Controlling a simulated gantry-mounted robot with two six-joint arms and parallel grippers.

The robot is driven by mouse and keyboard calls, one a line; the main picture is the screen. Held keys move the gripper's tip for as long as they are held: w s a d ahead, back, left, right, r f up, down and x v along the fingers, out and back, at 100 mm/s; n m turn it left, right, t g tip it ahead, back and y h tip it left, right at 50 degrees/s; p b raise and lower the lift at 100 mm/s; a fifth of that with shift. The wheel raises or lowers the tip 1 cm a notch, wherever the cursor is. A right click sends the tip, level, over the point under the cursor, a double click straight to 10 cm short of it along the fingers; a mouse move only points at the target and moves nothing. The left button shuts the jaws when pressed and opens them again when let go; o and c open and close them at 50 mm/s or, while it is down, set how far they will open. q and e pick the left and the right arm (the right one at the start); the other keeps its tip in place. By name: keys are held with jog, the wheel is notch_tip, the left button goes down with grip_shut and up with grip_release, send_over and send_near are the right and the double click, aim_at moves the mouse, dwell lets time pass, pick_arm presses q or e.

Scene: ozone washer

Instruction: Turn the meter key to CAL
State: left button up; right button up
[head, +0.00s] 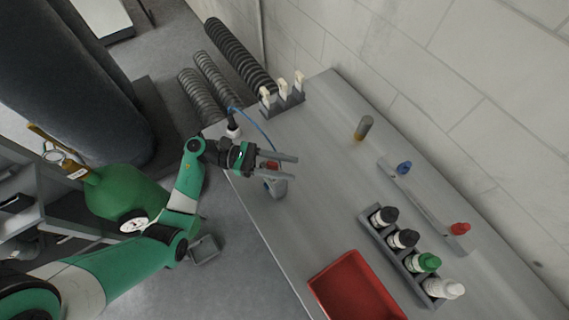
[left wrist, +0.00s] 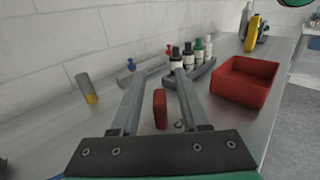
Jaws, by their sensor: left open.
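A small grey meter (head: 276,187) stands on the bench near its left edge, partly hidden under my left gripper. A red upright piece, which looks like its key (head: 271,165), shows between the fingers; it also shows in the left wrist view (left wrist: 160,108). My left gripper (head: 290,167) is open. In the left wrist view its fingers (left wrist: 160,76) lie to either side of the key with gaps, and their tips reach beyond it. I cannot tell whether the fingers are level with the key. The CAL mark cannot be read. My right gripper is not in view.
A red tray (head: 322,280) and a rack of bottles (head: 378,235) stand farther along the bench. A grey-and-amber cylinder (head: 363,128), a rail with blue and red knobs (head: 430,212) and a clip stand (head: 290,101) are near the wall. A blue cable (head: 257,126) runs behind the gripper.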

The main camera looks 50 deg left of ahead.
aim_at(273, 163)
pick_arm(q)
grip_shut()
